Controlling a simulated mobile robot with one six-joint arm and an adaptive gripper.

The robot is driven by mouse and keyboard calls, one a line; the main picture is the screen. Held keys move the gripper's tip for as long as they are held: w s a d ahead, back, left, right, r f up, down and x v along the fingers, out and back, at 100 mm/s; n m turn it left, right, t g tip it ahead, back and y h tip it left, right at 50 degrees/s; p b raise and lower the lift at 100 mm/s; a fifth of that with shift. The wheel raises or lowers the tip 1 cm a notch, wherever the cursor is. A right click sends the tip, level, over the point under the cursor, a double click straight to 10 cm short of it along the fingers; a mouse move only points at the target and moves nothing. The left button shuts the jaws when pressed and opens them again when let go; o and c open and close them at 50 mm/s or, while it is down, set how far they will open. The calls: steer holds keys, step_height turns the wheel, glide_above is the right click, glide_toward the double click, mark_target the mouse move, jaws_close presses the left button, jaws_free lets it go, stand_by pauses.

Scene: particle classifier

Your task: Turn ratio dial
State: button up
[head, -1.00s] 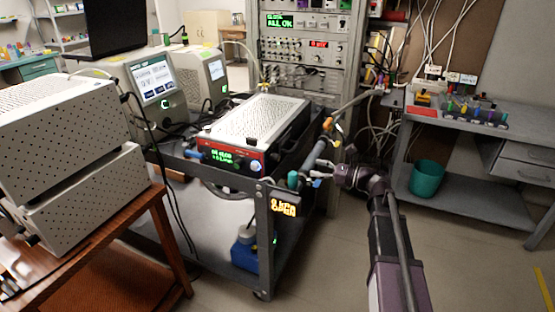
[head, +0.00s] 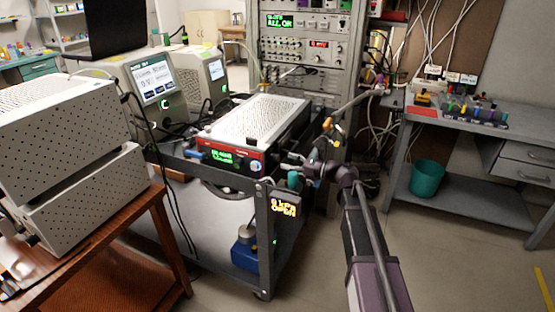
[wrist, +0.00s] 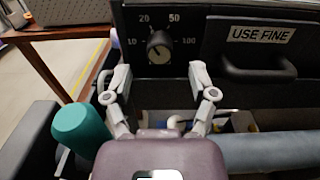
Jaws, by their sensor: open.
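A black dial (wrist: 159,47) shows in the wrist view on a dark panel, with the marks 10, 20, 50 and 100 around it. A small pale mark is on its face; I cannot tell exactly which number it points to, and no word "ratio" is readable. My gripper (wrist: 160,76) is open and empty, its two fingertips apart below the dial on either side. They do not appear to touch it. In the head view my gripper (head: 287,164) is at the right front of the red-fronted box (head: 234,164) on the cart; the dial is not made out there.
In the wrist view a "USE FINE" label (wrist: 262,34) sits above a dark handle (wrist: 256,70) right of the dial. A teal cylinder (wrist: 80,128) stands close at left.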

mark_target(278, 159)
steer(key=shift+x, duration=2.05)
jaws_close()
